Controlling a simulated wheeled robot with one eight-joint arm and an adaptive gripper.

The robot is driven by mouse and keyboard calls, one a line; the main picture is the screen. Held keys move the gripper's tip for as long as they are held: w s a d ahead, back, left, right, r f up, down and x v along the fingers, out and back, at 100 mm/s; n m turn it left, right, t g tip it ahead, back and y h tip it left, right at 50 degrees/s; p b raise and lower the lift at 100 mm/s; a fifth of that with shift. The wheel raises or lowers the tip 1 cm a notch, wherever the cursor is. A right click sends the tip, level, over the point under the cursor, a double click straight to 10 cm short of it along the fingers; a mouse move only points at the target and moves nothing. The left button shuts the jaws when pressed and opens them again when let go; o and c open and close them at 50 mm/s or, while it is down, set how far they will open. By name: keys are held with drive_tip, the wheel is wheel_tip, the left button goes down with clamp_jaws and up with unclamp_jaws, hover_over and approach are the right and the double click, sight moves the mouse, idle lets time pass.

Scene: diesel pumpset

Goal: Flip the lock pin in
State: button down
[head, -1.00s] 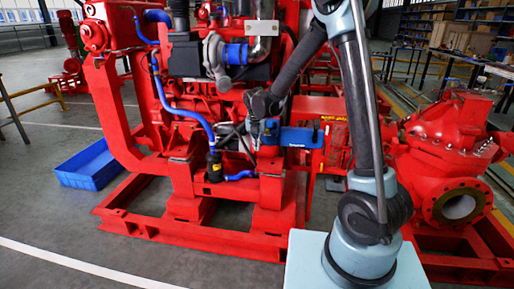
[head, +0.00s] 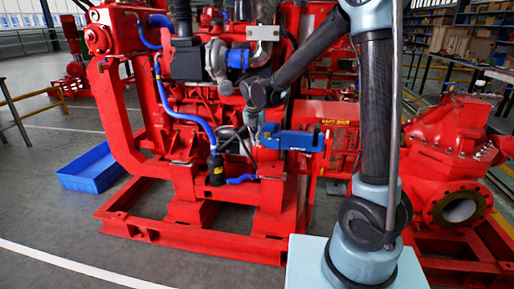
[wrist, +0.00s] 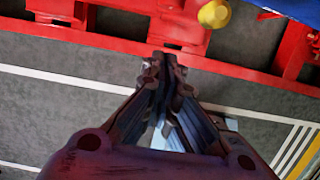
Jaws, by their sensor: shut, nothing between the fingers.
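In the head view my gripper (head: 232,139) is small and dark in front of the red diesel pumpset (head: 200,100), left of a blue block (head: 292,140). I cannot clearly make out a lock pin. A yellow round-ended part (wrist: 213,14) shows at the top of the wrist view, beyond the fingertips and apart from them; I cannot tell whether it is the pin.
A blue crate (head: 92,168) stands on the floor left of the pumpset. A red pump with a round flange (head: 458,208) stands at the right. Blue hoses (head: 182,117) run down the engine front. The floor at front left is clear.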

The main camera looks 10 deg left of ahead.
drive_tip(key=shift+v, duration=1.4)
drive_tip(key=s+d+r+m, duration=0.2)
drive_tip(key=s+d+m, duration=0.3)
drive_tip(key=d+m, duration=0.5)
drive_tip(key=s+d+r+m, duration=0.2)
drive_tip(key=s+d+m, duration=0.3)
drive_tip(key=d, duration=1)
drive_tip(key=s+d+f+m, duration=0.4)
drive_tip(key=s+d+m, duration=0.2)
drive_tip(key=s+m, duration=0.2)
drive_tip(key=s+d+f+m, duration=0.4)
drive_tip(key=s+d+m, duration=0.3)
drive_tip(key=m, duration=0.5)
drive_tip(key=shift+s+m+g, duration=0.3)
drive_tip(key=shift+s, duration=0.6)
